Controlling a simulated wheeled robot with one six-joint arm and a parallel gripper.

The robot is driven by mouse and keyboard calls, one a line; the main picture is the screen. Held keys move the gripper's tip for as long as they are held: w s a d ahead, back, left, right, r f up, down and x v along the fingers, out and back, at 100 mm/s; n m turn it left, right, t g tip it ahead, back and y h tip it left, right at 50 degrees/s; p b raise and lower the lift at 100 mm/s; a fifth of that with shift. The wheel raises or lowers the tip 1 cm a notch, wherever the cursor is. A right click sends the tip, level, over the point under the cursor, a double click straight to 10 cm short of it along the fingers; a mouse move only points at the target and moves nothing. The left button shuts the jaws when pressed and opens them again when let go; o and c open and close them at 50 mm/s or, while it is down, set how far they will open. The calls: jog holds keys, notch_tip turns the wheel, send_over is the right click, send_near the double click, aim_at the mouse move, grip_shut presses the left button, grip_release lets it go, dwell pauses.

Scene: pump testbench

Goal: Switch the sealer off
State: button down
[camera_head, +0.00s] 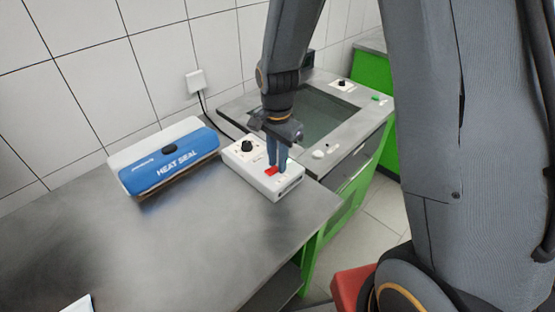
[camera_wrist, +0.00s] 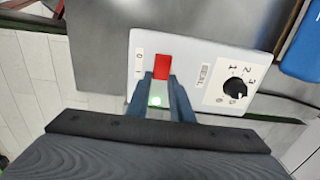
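The sealer (camera_head: 172,160), a blue and white unit marked HEAT SEAL, sits on the grey bench. To its right is a white control box (camera_head: 262,180) with a black knob (camera_head: 246,146) and a red switch (camera_head: 271,171). In the wrist view the red switch (camera_wrist: 161,66) lies beside the marks 0 and I, and a green glow (camera_wrist: 155,100) shows just below it. My gripper (camera_head: 276,166) points down at the box, fingers a narrow gap apart. In the wrist view the fingertips (camera_wrist: 160,77) flank the lower switch area; whether they touch it is unclear.
Behind and right of the box is a grey bench unit with a dark recessed window (camera_head: 318,118) and small knobs. A wall socket with a cable (camera_head: 196,82) is behind. The front-left bench top (camera_head: 150,245) is mostly clear.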

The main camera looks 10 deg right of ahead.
jog(key=shift+s, duration=0.1)
jog(key=shift+a+r+h, duration=0.1)
jog(key=shift+a+h, duration=0.05)
jog(key=shift+h, duration=0.15)
jog(key=shift+a+t+h+b, duration=0.1)
jog(key=shift+t+h+b, duration=0.4)
jog(key=shift+b, duration=0.4)
jog(key=shift+a+b, duration=0.1)
jog(key=shift+b, duration=0.85)
jog(key=h+b, duration=0.1)
jog(key=b, duration=0.2)
jog(key=t+h+b, duration=0.1)
jog(key=b, duration=0.3)
jog(key=shift+s+a+t, duration=0.2)
jog(key=shift+a+t, duration=0.05)
jog(key=shift+t, duration=0.05)
jog(key=shift+s+r+h+b, duration=0.1)
jog(key=shift+r+h+b, duration=0.15)
jog(key=shift+b, duration=0.4)
jog(key=c, duration=1.6)
grip_release()
jog(key=shift+o, duration=0.2)
